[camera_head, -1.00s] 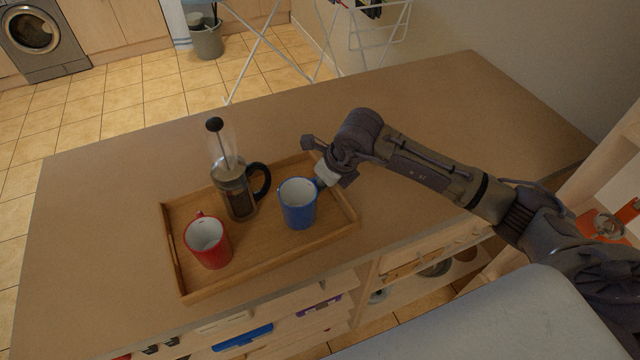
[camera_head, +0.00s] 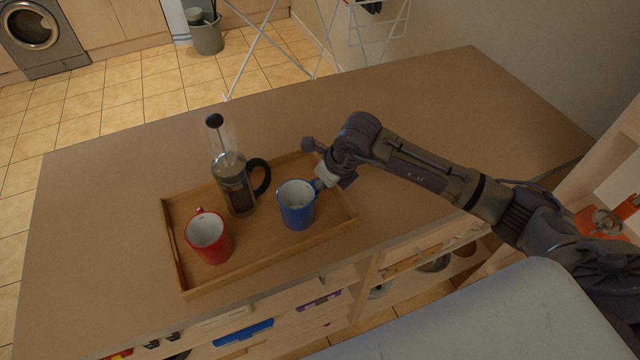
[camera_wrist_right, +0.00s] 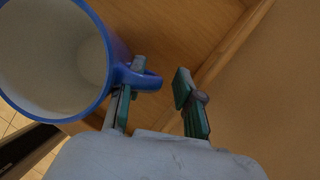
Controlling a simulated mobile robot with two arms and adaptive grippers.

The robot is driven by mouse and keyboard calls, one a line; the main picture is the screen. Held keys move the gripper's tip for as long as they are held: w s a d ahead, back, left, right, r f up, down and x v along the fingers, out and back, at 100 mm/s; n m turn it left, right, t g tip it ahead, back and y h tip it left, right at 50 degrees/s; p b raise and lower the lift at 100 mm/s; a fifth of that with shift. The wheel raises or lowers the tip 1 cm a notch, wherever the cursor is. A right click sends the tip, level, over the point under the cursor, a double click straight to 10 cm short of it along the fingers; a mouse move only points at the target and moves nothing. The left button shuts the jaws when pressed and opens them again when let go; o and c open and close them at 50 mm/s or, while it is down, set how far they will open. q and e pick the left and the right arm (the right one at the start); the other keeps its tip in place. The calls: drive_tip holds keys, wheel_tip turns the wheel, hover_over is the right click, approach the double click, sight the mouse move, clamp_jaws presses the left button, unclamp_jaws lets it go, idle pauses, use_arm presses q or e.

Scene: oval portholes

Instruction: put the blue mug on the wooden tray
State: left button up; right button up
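The blue mug (camera_head: 297,207) stands upright inside the wooden tray (camera_head: 262,262), towards its right side. It also shows in the right wrist view (camera_wrist_right: 112,45), with its handle (camera_wrist_right: 147,80) pointing at the fingers. My right gripper (camera_head: 324,176) is low beside the mug, on the handle side. In the right wrist view my right gripper (camera_wrist_right: 158,98) has its fingers apart. One finger is at the handle, its tip seeming to pass through the loop; the other is clear of it. Whether the finger touches the handle cannot be told. My left gripper is not in view.
A red mug (camera_head: 208,238) and a French press (camera_head: 236,186) with a raised plunger stand on the tray's left half. The countertop (camera_head: 440,110) is clear behind and right of the tray. Shelves with various items lie below the front edge.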

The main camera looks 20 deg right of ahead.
drive_tip(key=b+v, duration=0.3)
drive_tip(key=v, duration=0.9)
drive_tip(key=shift+r, duration=0.2)
drive_tip(key=shift+f, duration=0.1)
